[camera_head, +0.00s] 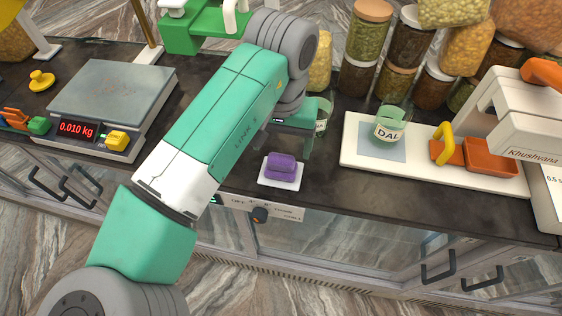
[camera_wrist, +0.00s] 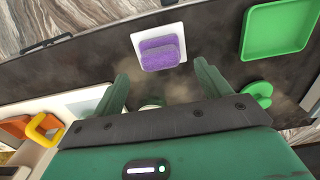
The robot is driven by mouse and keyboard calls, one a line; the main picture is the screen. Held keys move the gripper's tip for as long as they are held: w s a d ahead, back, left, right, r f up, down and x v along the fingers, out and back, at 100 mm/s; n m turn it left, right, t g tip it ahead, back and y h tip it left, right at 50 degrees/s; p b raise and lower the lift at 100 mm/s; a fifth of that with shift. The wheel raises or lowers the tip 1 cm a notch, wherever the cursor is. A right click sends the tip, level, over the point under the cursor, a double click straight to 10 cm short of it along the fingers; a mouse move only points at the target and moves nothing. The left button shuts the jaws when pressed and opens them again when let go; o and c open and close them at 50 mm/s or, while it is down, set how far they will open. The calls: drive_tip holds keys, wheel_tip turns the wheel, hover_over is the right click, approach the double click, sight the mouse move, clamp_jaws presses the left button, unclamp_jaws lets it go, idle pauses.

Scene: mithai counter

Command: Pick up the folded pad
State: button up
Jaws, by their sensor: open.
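The folded pad (camera_head: 281,166) is a small purple block on a white square tile (camera_head: 279,182) near the counter's front edge. In the wrist view the pad (camera_wrist: 159,52) shows as two stacked fuzzy layers on its white tile (camera_wrist: 180,27). My gripper (camera_wrist: 162,88) is open and empty, with its green fingers apart. The pad lies ahead of the fingertips, roughly centred between them, and not touching them. In the head view my gripper (camera_head: 297,145) is just behind the pad and partly hidden by my arm.
A white board (camera_head: 350,150) to the right holds a DAL jar (camera_head: 389,125) and an orange tray (camera_head: 490,158). Filled jars (camera_head: 370,30) stand behind. A scale (camera_head: 112,95) is at left. The wrist view shows a green tray (camera_wrist: 278,28) beside the pad.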

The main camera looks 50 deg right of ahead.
sight(281, 158)
wheel_tip(281, 158, down, 5)
drive_tip(key=shift+a+f, duration=0.1)
drive_tip(key=c, duration=1.1)
drive_tip(key=shift+o, duration=0.2)
drive_tip(key=shift+r, duration=0.45)
drive_tip(key=r, duration=0.2)
drive_tip(key=shift+s+a+r, duration=0.2)
drive_tip(key=shift+a+r, duration=0.1)
drive_tip(key=shift+r, duration=0.1)
drive_tip(key=s+a, duration=0.4)
drive_tip(key=a, duration=0.2)
drive_tip(key=s+a+r+b, duration=0.1)
drive_tip(key=s+a, duration=0.3)
drive_tip(key=a, duration=0.3)
drive_tip(key=shift+r, duration=0.25)
